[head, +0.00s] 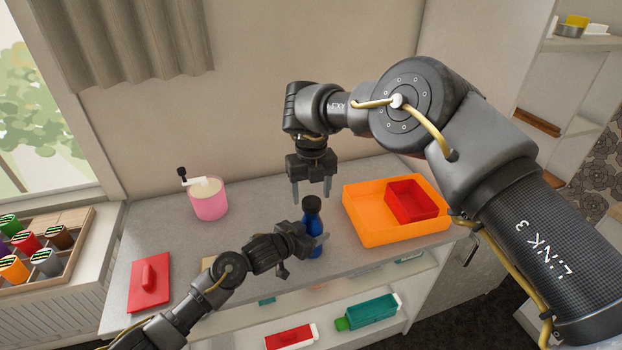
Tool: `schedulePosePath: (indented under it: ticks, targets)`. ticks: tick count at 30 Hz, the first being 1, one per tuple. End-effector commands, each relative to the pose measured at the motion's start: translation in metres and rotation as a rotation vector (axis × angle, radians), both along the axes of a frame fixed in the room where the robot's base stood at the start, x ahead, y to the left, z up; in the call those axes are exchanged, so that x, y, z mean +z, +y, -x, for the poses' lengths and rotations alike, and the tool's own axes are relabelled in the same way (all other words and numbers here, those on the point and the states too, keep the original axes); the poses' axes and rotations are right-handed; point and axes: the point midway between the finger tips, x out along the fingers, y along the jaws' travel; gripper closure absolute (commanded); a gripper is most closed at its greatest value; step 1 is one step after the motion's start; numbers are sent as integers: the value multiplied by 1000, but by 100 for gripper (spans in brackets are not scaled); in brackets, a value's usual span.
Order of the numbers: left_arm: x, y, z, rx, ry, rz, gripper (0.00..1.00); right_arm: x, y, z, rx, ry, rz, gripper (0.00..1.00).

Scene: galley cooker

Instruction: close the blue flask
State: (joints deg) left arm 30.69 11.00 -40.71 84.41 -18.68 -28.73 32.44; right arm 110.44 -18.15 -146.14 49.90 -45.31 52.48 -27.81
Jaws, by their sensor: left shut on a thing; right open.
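The blue flask (313,224) stands upright on the grey counter (255,222), near its front edge. A dark cap (311,203) shows at its top; I cannot tell whether it is tight. My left gripper (307,248) is shut on the blue flask low on its body, coming from the left and hiding part of it. My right gripper (312,193) is open and points down right above the flask, with its fingertips on either side of the cap's height. I cannot tell whether they touch the cap.
An orange tray (375,232) holding a red box (411,200) stands close to the right of the flask. A pink pot (208,203) with a crank stands back left. Shelves with a teal bottle (372,311) are below.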

Motion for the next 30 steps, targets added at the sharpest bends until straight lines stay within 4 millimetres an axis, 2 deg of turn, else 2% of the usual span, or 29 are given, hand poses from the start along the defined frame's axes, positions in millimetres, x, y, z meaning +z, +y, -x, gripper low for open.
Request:
schedulePosePath:
  ticks: [6, 18, 28, 30]
  targets:
    - [0, 0, 0, 0, 0, 0, 100, -22, 0, 0, 0, 0, 0, 38]
    - [0, 0, 0, 0, 0, 0, 100, -26, 0, 0, -1, -1, 1, 40]
    - [0, 0, 0, 0, 1, -1, 100, -26, 0, 0, 0, -1, 0, 83]
    - [0, 0, 0, 0, 1, -1, 100, -26, 0, 0, -4, -1, 0, 84]
